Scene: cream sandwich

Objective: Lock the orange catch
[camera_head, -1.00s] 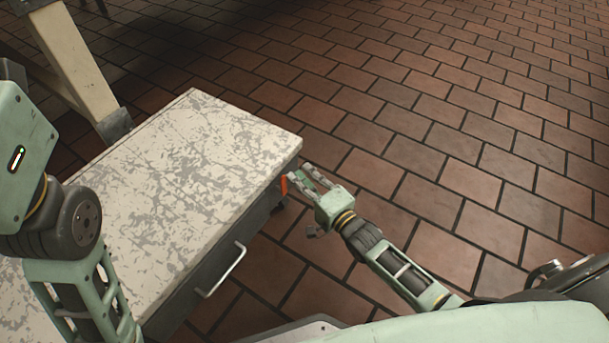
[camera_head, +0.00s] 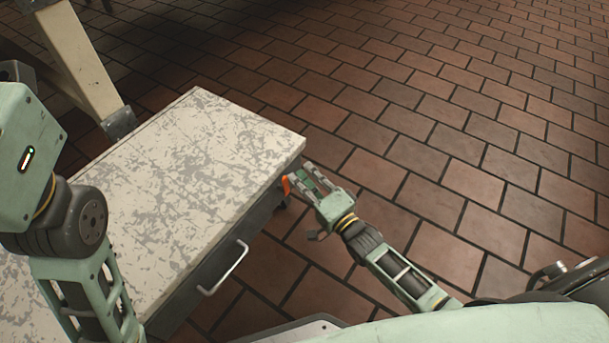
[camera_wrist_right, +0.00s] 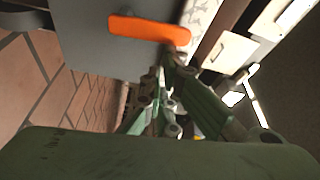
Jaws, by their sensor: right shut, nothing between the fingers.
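The orange catch (camera_head: 286,186) is on the right end of the cabinet, just under its worn white top (camera_head: 190,165). In the right wrist view the catch (camera_wrist_right: 150,29) is a long orange bar across the grey cabinet side (camera_wrist_right: 95,50), lying nearly level in the picture. My right gripper (camera_head: 300,178) is beside the catch, and its fingers are shut and empty. In the right wrist view the fingertips (camera_wrist_right: 165,62) are just below the catch's right end; I cannot tell if they touch it. My left arm is at the left edge, but its gripper is out of view.
A metal drawer handle (camera_head: 224,270) sticks out from the cabinet's front. A pale leg-like post (camera_head: 78,60) stands behind the cabinet at the upper left. The brick floor (camera_head: 450,130) to the right is clear.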

